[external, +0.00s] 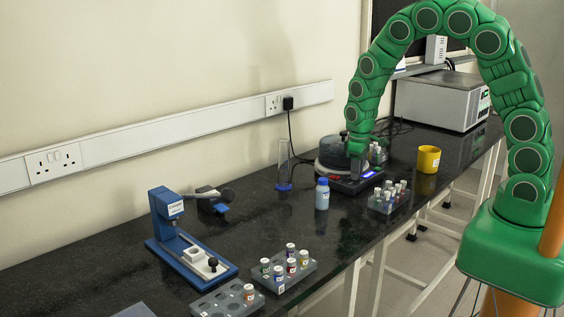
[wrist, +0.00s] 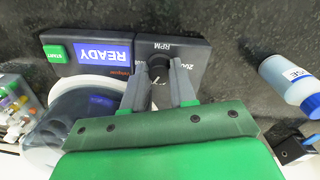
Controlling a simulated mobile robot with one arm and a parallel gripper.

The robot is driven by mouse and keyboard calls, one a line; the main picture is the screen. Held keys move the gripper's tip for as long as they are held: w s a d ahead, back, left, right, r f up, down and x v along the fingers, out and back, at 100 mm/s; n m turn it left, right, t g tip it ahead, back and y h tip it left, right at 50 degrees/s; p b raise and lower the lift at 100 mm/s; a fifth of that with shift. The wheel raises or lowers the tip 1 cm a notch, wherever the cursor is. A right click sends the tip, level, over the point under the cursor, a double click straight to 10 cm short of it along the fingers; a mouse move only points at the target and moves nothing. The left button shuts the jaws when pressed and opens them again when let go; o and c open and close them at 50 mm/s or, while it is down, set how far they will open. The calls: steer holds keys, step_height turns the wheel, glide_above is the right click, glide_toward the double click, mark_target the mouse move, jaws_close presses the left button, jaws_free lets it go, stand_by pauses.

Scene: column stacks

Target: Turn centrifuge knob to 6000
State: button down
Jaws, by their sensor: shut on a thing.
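The centrifuge (external: 333,160) stands toward the back of the black bench, with a dark round lid and a front panel. In the wrist view its panel shows a green START button (wrist: 55,54), a blue display reading READY (wrist: 104,51) and the RPM knob (wrist: 160,63). My gripper (wrist: 160,82) is at the panel, with its two fingers on either side of the knob and shut on it. The fingers hide part of the dial; the knob's pointer and most of the scale cannot be read. In the external view my gripper (external: 357,176) reaches down to the panel's right part.
A blue-capped bottle (external: 322,194) stands close in front of the centrifuge; it also shows in the wrist view (wrist: 295,82). A vial rack (external: 381,206), a yellow mug (external: 428,159) and a glass cylinder (external: 283,165) are near. A blue press-like device (external: 185,240) and more racks stand in front.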

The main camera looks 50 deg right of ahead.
steer(key=m, duration=0.5)
steer(key=shift+m, duration=0.3)
steer(key=m, duration=0.5)
steer(key=shift+m, duration=0.3)
steer(key=c, duration=0.9)
jaws_free()
steer(key=shift+r, duration=0.15)
step_height(320, 180, up, 7)
steer(key=shift+w+f, duration=0.1)
steer(key=shift+f, duration=0.05)
steer(key=shift+r, duration=0.4)
steer(key=shift+r, duration=0.1)
